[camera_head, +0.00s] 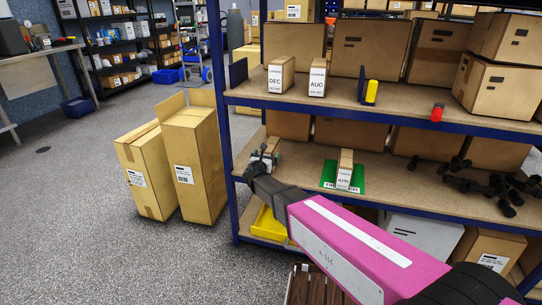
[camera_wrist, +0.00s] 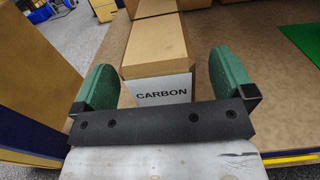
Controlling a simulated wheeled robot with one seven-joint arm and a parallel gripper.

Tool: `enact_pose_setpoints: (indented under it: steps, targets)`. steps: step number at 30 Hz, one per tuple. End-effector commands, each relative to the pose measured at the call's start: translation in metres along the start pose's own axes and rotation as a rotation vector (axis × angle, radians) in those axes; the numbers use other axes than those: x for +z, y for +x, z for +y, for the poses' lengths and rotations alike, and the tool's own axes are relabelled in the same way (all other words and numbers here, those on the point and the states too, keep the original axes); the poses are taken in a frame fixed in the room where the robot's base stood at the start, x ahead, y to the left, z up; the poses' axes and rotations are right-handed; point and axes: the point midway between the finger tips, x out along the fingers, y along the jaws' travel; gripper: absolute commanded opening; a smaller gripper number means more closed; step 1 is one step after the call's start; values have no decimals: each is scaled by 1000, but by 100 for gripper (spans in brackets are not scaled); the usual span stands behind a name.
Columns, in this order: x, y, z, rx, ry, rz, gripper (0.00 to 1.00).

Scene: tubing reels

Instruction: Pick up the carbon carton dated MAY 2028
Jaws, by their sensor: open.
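A brown carton with a white front (camera_wrist: 163,88) reading CARBON stands between my gripper's green fingers (camera_wrist: 163,75) in the wrist view. The fingers are open, one on each side, and I see gaps beside the carton. The bar of my gripper hides the lower label, so its date cannot be read. In the head view my gripper (camera_head: 263,161) is at the left end of the middle shelf, where the carton (camera_head: 272,146) is mostly hidden behind it. Other small cartons read DEC (camera_head: 281,77), AUG (camera_head: 317,79) and APR (camera_head: 345,172).
The APR carton is on a green mat (camera_head: 357,182). DEC and AUG stand on the upper shelf (camera_head: 340,105) with a yellow item (camera_head: 371,92). Black dumbbells (camera_head: 500,185) lie on the right. A blue rack post (camera_head: 226,150) is close left of my gripper. Large boxes stand behind.

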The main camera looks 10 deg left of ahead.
Motion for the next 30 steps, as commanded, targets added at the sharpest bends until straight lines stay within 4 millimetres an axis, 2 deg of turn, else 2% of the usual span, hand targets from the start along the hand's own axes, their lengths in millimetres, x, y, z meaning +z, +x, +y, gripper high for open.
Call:
enact_pose_setpoints:
  steps: [1,4,12,14,18,30]
  targets:
    - [-2,11,2,-2,0,0,100]
    - [-1,22,2,-1,1,0,100]
    - [0,24,0,0,1,0,100]
    - [0,24,0,0,1,0,80]
    - [0,24,0,0,1,0,35]
    - [5,24,0,0,1,-1,35]
